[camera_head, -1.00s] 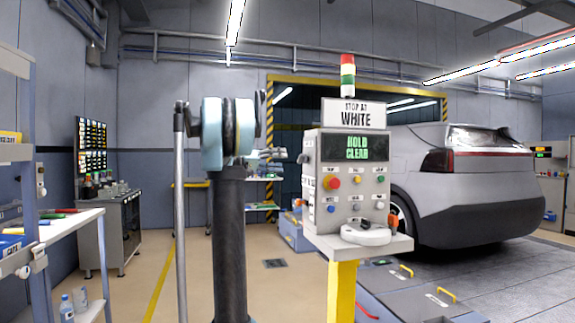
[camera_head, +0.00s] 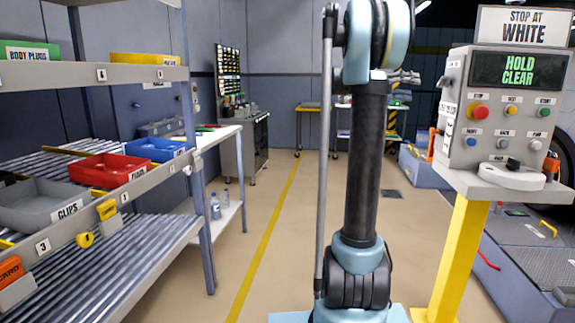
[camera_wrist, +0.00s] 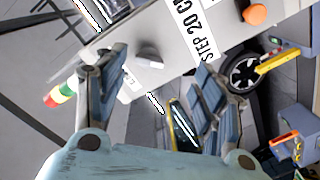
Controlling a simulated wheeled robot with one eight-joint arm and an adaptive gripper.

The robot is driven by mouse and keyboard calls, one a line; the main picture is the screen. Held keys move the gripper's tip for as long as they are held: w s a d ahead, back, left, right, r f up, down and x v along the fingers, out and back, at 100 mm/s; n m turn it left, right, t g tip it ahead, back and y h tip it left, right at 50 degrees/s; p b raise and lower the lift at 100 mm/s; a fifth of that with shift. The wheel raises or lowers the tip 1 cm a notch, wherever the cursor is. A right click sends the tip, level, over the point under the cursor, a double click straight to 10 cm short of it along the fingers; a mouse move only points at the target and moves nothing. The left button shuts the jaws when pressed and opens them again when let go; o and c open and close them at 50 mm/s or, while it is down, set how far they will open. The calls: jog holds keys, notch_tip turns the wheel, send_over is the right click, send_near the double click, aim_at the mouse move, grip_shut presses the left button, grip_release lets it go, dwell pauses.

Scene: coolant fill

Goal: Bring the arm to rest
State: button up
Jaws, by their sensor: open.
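My arm stands upright in the middle of the head view, with its upper part folded at the top edge. The control panel (camera_head: 505,110) stands to the right of the arm. Its screen reads "HOLD CLEAR" and the sign above reads "STOP AT WHITE". The panel also shows tilted at the top of the wrist view (camera_wrist: 140,45).
A shelf rack (camera_head: 205,215) with red, blue and grey bins stands close on the left. The panel's yellow post (camera_head: 455,260) is close on the right. A white bench (camera_head: 226,136) and a tool cabinet (camera_head: 262,140) stand behind. The floor left of my arm is clear.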

jog(key=s+a+f+n+t+y, duration=0.2)
jog(key=s+a+f+y, duration=0.3)
jog(key=s+a+f, duration=0.5)
jog(key=s+a+f+n+t+y, duration=0.2)
jog(key=s+a+f+n+y, duration=0.3)
jog(key=s+a+f, duration=0.6)
jog(key=s+a+f+n+t+y, duration=0.1)
jog(key=s+a+f+n+y, duration=0.3)
jog(key=s+a+f, duration=0.7)
notch_tip(320, 180, down, 13)
jog(key=a+y, duration=0.2)
jog(key=shift+s+t+y, duration=0.2)
jog(key=shift+t+y, duration=0.2)
